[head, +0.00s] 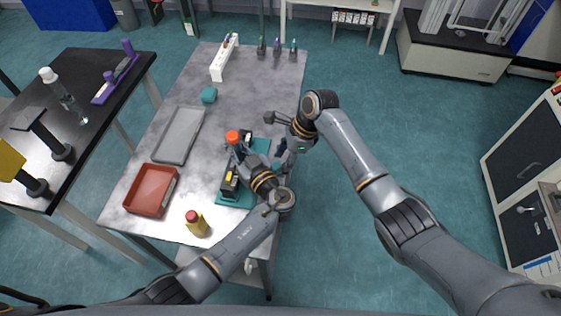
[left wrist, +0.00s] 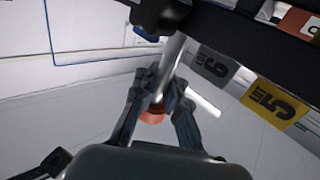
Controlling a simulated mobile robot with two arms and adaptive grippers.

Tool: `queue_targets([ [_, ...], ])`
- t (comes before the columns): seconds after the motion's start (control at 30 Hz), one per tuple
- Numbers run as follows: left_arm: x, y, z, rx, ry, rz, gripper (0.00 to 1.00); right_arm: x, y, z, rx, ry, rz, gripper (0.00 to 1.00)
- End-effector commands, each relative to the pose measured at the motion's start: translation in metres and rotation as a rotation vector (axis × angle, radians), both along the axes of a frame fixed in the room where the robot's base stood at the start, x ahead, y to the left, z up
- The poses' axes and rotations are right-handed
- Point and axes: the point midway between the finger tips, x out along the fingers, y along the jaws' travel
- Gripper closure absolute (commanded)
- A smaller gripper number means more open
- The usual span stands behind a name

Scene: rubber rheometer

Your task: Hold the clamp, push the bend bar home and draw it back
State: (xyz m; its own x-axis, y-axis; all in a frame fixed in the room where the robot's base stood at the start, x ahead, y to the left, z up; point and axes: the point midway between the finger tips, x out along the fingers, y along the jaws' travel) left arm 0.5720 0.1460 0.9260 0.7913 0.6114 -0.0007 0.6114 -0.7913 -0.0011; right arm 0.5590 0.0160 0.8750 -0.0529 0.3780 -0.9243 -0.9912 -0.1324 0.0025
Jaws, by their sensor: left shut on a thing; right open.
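A dark bending fixture (head: 229,183) with a yellow part stands on a teal mat (head: 237,201) near the table's right edge. An orange-red knob (head: 233,137) shows at its far end. My left gripper (head: 242,153) is beside this knob. In the left wrist view its fingers (left wrist: 158,94) are shut around a silver rod (left wrist: 171,58), with the orange-red end (left wrist: 152,116) just past them. I cannot tell clamp from bend bar; my left arm covers much of the fixture. My right gripper (head: 283,157) is open near the mat's right side, partly hidden.
A grey tray (head: 180,135) and a red tray (head: 151,190) lie left of the fixture. A yellow bottle with a red cap (head: 196,223) stands near the front edge. A teal block (head: 209,94) and a white rack (head: 225,58) are farther back. The table's middle back is clear.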

Motion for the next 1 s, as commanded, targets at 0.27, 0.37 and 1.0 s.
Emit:
queue_targets([
  [0.27, -0.001, -0.002, -0.003, -0.003, 0.006, -0.002, 1.0, 0.004, -0.023, 0.055, -0.001, -0.004, -0.002, 0.48],
  [0.37, -0.001, -0.002, -0.003, -0.004, 0.006, -0.003, 1.0, 0.005, -0.03, 0.072, -0.001, -0.004, -0.002, 0.48],
  [1.0, -0.001, -0.002, -0.003, -0.004, 0.006, -0.003, 1.0, 0.006, -0.042, 0.097, -0.003, 0.001, -0.001, 0.48],
])
